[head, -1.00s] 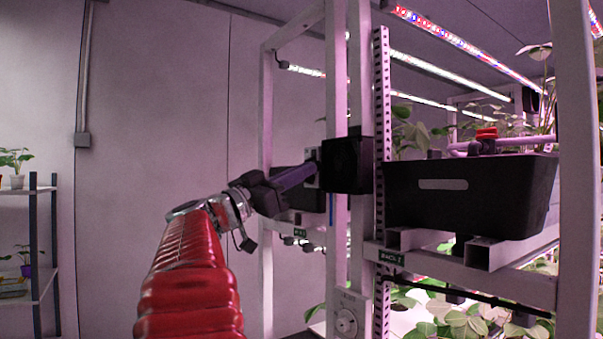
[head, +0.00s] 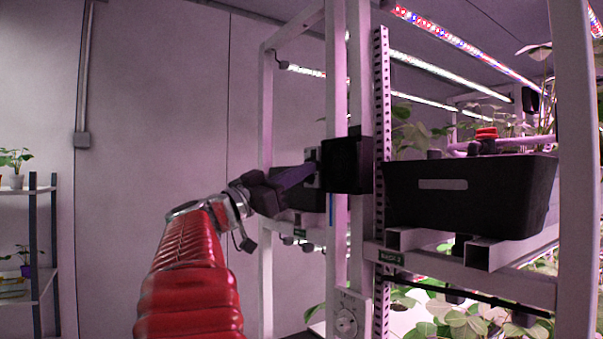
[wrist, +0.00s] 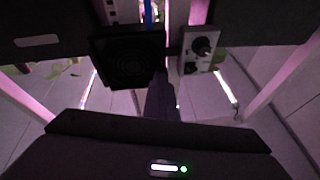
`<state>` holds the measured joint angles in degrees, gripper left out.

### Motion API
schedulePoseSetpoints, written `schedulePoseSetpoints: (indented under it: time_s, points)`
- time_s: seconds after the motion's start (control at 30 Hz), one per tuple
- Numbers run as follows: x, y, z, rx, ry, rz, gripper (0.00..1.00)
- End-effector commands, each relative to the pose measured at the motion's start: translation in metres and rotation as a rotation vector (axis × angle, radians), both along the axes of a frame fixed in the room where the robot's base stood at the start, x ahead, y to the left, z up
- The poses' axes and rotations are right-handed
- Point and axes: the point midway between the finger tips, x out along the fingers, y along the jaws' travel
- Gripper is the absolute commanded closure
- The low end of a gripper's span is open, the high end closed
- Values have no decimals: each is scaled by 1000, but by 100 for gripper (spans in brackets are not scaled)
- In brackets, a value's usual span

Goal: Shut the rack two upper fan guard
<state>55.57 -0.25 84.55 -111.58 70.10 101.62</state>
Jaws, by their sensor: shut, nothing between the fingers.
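The rack two upper fan unit (head: 347,165) is a black square box on the rack's white uprights, left of the black planter. In the wrist view the fan's black square face with a round grille (wrist: 127,60) shows at upper left. I cannot tell how far its guard stands from the fan frame. My gripper (head: 312,169) is shut and empty, its fingertips beside the left side of the fan unit. In the wrist view my gripper (wrist: 161,78) overlaps the face's lower right edge; contact is unclear.
A black planter (head: 470,200) sits on the rack right of the fan, above the "RACK 2" label (head: 391,257). A dial box (head: 346,318) is below; a white control box shows in the wrist view (wrist: 201,50). Free floor lies left.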

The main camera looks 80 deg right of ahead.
Motion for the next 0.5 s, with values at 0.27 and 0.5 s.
schedulePoseSetpoints:
  time_s: [0.27,0.5]
  points:
    - [0,0,0,0,0,0,90]
    - [0,0,0,0,0,0,73]
